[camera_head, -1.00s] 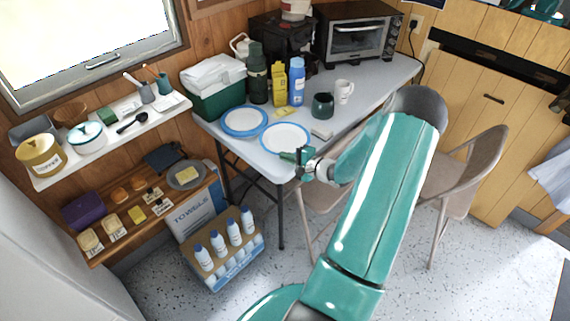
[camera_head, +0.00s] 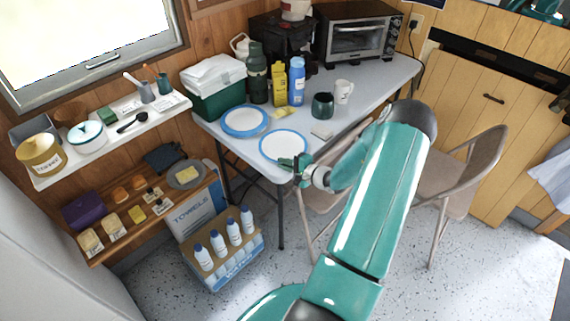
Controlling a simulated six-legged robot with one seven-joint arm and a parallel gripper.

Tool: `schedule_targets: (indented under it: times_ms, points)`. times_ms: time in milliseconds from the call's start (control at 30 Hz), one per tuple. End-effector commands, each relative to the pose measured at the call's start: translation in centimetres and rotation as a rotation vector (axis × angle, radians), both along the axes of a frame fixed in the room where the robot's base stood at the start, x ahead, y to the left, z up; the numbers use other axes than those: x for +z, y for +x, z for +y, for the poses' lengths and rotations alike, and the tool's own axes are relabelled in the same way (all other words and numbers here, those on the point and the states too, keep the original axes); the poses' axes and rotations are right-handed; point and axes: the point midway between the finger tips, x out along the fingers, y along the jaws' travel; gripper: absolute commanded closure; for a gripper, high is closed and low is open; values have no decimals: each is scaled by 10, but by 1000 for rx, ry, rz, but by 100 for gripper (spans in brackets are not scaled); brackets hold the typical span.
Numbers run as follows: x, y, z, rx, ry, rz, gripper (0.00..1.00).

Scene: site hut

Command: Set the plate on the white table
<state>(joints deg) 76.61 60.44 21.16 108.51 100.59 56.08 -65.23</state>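A white plate with a blue rim (camera_head: 284,143) is at the near edge of the white table (camera_head: 361,106). My gripper (camera_head: 294,163) is at the plate's near rim and appears shut on it; the fingers are small and partly dark here. The plate looks roughly level and overlaps the tabletop in the picture. I cannot tell whether it touches the table or is just above it. A second white plate with a blue rim (camera_head: 245,121) lies on the table, behind and to the left.
Folding chairs (camera_head: 470,180) are at the right.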

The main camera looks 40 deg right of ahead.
Motion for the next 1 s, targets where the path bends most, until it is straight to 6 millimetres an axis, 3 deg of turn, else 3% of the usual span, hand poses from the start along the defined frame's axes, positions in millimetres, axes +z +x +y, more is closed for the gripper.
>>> schedule_targets:
  times_ms: [267, 700, 1000]
  points:
    - [3, -8, -1, -2, 1, 4, 89]
    - [24, -92, -13, -3, 0, 3, 89]
    - [30, -116, -16, 0, 2, 2, 89]
